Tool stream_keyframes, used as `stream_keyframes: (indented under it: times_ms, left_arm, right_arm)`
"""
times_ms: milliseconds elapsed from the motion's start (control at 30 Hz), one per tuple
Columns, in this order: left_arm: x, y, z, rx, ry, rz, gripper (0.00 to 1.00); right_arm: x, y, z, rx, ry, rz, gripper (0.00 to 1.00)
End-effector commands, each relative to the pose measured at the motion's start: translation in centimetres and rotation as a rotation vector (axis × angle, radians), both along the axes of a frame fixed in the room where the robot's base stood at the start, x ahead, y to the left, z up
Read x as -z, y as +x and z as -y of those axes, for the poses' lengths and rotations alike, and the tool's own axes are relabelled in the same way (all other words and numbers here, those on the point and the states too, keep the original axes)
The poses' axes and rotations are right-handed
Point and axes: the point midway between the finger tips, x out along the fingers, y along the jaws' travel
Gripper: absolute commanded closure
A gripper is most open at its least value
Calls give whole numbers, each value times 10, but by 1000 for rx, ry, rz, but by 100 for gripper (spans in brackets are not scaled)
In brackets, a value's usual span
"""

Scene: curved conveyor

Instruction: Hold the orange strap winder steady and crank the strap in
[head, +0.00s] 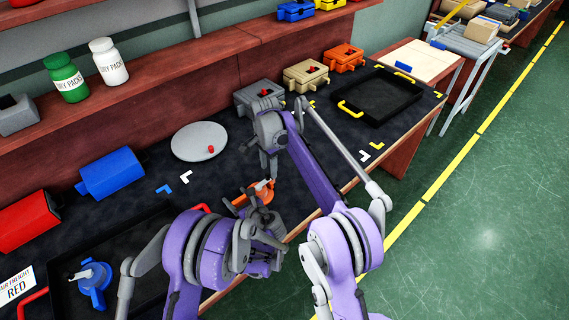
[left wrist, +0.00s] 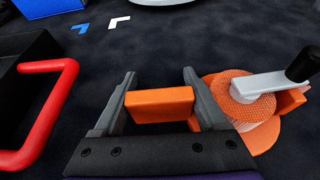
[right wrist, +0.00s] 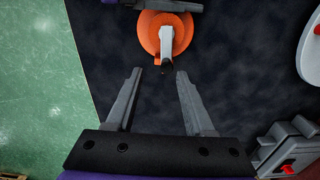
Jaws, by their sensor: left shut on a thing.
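The orange strap winder (head: 262,190) sits on the dark mat near the bench's front edge. It has a round reel (left wrist: 240,95) and a light grey crank arm with a black knob (left wrist: 302,64). My left gripper (left wrist: 158,88) is shut on the winder's orange block-like handle, one finger on each side. My right gripper (right wrist: 152,75) is open and empty. In the right wrist view the winder (right wrist: 165,38) lies beyond its fingertips, with the crank knob (right wrist: 166,68) pointing between them.
A black tray with red handles (left wrist: 60,90) stands at the left and holds a blue winder (head: 93,280). A grey disc (head: 199,141) with a red knob lies behind. Another black tray (head: 385,92) is at the right. The mat around the winder is clear.

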Motion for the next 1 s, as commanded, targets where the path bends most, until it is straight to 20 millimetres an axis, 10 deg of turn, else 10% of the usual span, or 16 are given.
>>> stream_keyframes:
  times_ms: [500,1000]
  left_arm:
    - [0,0,0,1,0,0,100]
    - [0,0,0,1,0,0,100]
  right_arm:
    - [-85,0,0,-2,-1,0,47]
    - [-74,-28,36,516,263,-60,47]
